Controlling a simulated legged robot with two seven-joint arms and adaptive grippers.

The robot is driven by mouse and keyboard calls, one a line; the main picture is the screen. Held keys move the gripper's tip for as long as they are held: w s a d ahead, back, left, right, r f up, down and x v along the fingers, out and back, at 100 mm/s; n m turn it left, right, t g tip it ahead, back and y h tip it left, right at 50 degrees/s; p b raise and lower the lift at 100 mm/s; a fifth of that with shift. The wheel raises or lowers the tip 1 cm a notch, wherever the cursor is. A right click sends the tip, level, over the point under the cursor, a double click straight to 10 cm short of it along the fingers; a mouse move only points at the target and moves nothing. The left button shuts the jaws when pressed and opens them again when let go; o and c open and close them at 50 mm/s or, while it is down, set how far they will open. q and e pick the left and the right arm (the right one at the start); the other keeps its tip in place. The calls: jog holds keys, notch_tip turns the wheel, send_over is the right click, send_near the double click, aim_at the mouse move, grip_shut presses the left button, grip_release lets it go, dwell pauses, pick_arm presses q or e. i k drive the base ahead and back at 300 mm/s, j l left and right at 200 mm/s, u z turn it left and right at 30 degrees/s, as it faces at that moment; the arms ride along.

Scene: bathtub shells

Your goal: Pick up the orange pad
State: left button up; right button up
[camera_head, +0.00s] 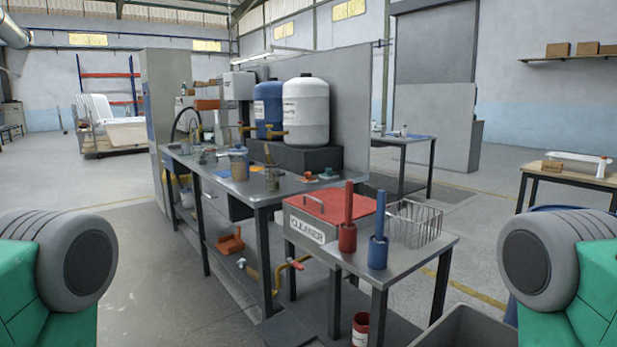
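A small orange piece (309,177), which looks like the orange pad, lies on the right part of the grey metal workbench (282,190), close to its front edge. It is too small to make out its exact shape. A small teal piece (328,174) lies just to its right. Neither of my grippers is in view; only grey and green parts of my two arms show at the left and right edges, well apart from the bench.
A lower side table (437,243) stands at the bench's right end with a red-lidded cleaner box (327,210), red and blue holders (378,252) and a wire basket (412,224). White and blue drums (306,112) stand behind. A dark bin (468,325) is at the front right. The left floor is clear.

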aim_at(307, 179)
jog(key=i+j+z, duration=0.1)
jog(key=i+j, duration=0.3)
jog(key=i+j+z, duration=0.1)
jog(key=i+j, duration=0.65)
jog(key=j, duration=0.2)
jog(key=i+j+z, duration=0.15)
jog(key=i+j, duration=0.2)
jog(key=j, duration=0.15)
